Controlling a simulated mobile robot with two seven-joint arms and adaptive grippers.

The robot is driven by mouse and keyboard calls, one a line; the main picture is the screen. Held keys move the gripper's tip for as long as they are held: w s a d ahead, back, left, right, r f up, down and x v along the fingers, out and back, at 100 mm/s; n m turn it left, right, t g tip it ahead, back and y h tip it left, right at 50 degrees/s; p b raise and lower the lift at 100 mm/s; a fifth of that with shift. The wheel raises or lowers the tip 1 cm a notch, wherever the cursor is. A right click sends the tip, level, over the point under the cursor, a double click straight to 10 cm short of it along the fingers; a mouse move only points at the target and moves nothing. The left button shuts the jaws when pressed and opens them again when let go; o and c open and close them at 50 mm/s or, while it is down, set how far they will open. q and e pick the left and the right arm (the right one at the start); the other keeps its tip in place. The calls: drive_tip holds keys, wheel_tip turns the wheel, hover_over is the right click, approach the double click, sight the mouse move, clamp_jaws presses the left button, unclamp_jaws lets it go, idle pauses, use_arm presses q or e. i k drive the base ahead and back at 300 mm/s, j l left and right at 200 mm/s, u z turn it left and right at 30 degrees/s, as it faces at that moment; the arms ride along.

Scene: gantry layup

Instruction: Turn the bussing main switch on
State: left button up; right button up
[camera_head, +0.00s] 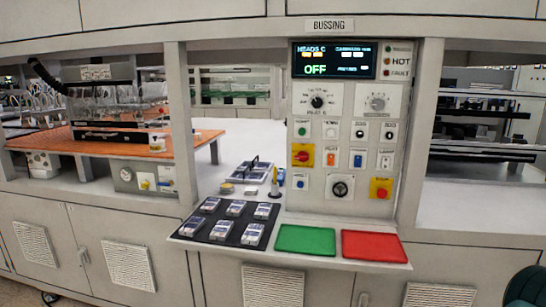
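The bussing panel (330,212) stands upright at the centre right, under a sign (330,25) reading BUSSING. Its display (334,60) shows OFF in green. A red rotary switch on a yellow plate (302,155) sits at the panel's left side; it looks like the main switch, but its label is too small to read. A red button on a yellow plate (381,188) is at the lower right. A round black knob (340,187) is between them, lower down. Neither of my grippers is in view.
Below the panel a shelf juts out with a green pad (305,240), a red pad (373,246) and a dark tray (205,233) of several small packs. Posts flank the panel. A dark rounded thing (525,286) shows at the bottom right corner.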

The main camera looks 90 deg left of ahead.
sight(302, 156)
drive_tip(key=u, duration=2.85)
